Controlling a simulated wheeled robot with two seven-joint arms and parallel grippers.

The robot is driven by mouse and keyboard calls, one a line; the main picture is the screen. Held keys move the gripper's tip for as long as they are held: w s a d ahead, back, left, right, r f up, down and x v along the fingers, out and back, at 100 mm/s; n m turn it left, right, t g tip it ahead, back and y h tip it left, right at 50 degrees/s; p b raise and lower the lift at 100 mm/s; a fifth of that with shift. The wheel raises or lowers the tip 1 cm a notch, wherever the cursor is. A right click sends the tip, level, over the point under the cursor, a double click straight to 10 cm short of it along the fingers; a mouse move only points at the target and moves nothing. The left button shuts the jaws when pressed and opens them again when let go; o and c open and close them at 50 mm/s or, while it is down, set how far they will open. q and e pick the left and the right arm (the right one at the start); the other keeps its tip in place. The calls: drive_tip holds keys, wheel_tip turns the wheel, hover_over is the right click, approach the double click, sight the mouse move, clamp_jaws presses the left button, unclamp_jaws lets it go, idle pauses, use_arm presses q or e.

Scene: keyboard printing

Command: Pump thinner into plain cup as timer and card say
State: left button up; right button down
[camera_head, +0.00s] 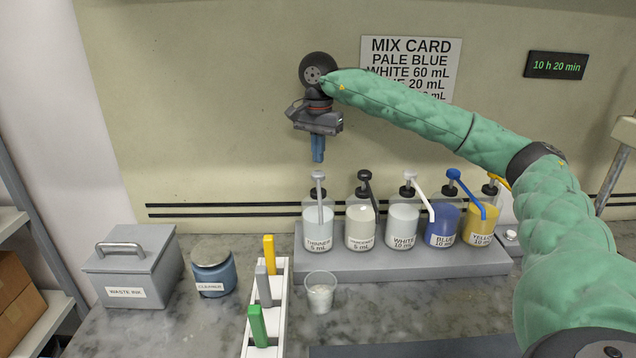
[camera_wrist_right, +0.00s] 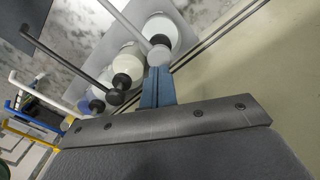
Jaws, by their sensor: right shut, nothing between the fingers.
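My right gripper (camera_head: 318,158) is shut and empty, pointing down just above the grey pump head of the thinner bottle (camera_head: 317,226), labelled 5 mL. In the right wrist view its blue fingers (camera_wrist_right: 158,78) are close to the round grey pump head (camera_wrist_right: 158,54); I cannot tell if they touch. A clear cup (camera_head: 320,292) stands on the counter in front of the thinner bottle, with something whitish low in it. The mix card (camera_head: 411,60) reads pale blue, white 60 mL; its lower lines are partly hidden by my arm. The timer (camera_head: 556,66) shows 10 h 20 min. My left gripper is not in view.
Other pump bottles stand on the grey stand (camera_head: 375,263): a 5 mL one, white (camera_head: 403,224), blue (camera_head: 443,225) and yellow (camera_head: 481,226). A white rack (camera_head: 281,310) with coloured sticks, a blue cleaner jar (camera_head: 214,275) and a waste ink box (camera_head: 133,264) stand left.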

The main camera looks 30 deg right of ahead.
drive_tip(key=shift+r+p, duration=0.75)
drive_tip(key=shift+r, duration=1.6)
